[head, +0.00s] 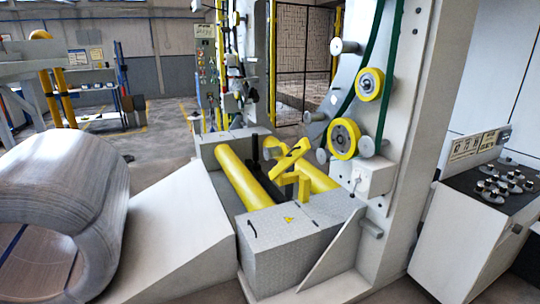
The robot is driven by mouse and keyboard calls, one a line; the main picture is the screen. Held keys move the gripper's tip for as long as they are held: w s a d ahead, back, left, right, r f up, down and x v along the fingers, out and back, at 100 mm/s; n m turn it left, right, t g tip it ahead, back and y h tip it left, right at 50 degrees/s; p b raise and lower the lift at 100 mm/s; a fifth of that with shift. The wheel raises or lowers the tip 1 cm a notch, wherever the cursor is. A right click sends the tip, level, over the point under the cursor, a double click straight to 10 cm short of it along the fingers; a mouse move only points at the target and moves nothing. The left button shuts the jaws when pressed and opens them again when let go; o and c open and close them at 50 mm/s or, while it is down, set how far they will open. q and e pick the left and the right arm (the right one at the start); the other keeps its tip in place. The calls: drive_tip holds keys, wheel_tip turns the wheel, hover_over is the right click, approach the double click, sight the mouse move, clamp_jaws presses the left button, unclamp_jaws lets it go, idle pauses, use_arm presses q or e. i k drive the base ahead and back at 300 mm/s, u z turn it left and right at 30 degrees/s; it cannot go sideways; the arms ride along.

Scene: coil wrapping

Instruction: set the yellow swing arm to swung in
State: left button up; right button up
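A yellow arm-like piece, which looks like the swing arm (289,160), shows in the middle of the head view. Its upper bar slants up to the right, above and between two yellow rollers, the left roller (243,177) and the right roller (319,179). A short yellow post and bracket (303,186) stand just below it, close to the grey metal box. I cannot tell from this view whether the arm is swung in or out. Neither of my grippers is in view.
A large wrapped coil (62,205) lies at the left beside a pale sloped ramp (178,225). A tall white machine column (425,120) with yellow wheels (344,139) stands right of the rollers. A control desk (475,215) is at the far right. Open floor lies behind.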

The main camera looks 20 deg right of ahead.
sight(287, 160)
drive_tip(key=z, duration=0.4)
drive_tip(key=i, duration=1.7)
drive_tip(key=u, duration=0.95)
